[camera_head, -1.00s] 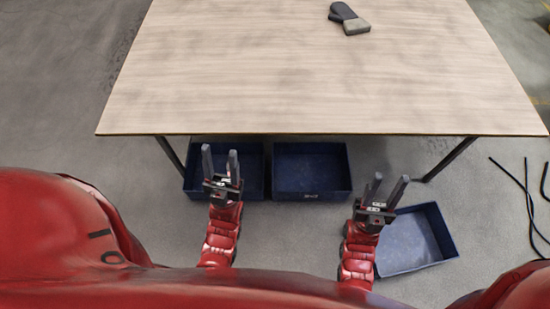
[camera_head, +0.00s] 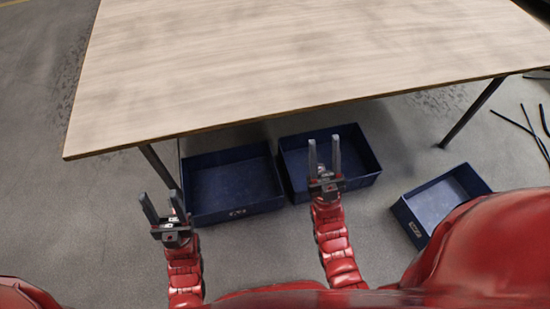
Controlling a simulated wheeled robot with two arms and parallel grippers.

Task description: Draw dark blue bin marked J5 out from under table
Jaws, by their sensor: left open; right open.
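Three dark blue bins show. The left bin (camera_head: 232,182) and the middle bin (camera_head: 361,160) stand on the floor, partly under the table (camera_head: 300,60). The right bin (camera_head: 440,200) stands out in the open, turned at an angle. Small labels show on the fronts of the left and right bins, too small to read, so I cannot tell which is J5. My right gripper (camera_head: 324,150) is open and empty, in front of the middle bin and hiding part of it. My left gripper (camera_head: 163,207) is open and empty, to the left of the left bin's front.
Table legs stand left of the left bin (camera_head: 157,166) and right of the middle bin (camera_head: 472,113). Black rods or cables (camera_head: 528,128) lie on the floor at the far right. Grey floor is clear in front of the bins.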

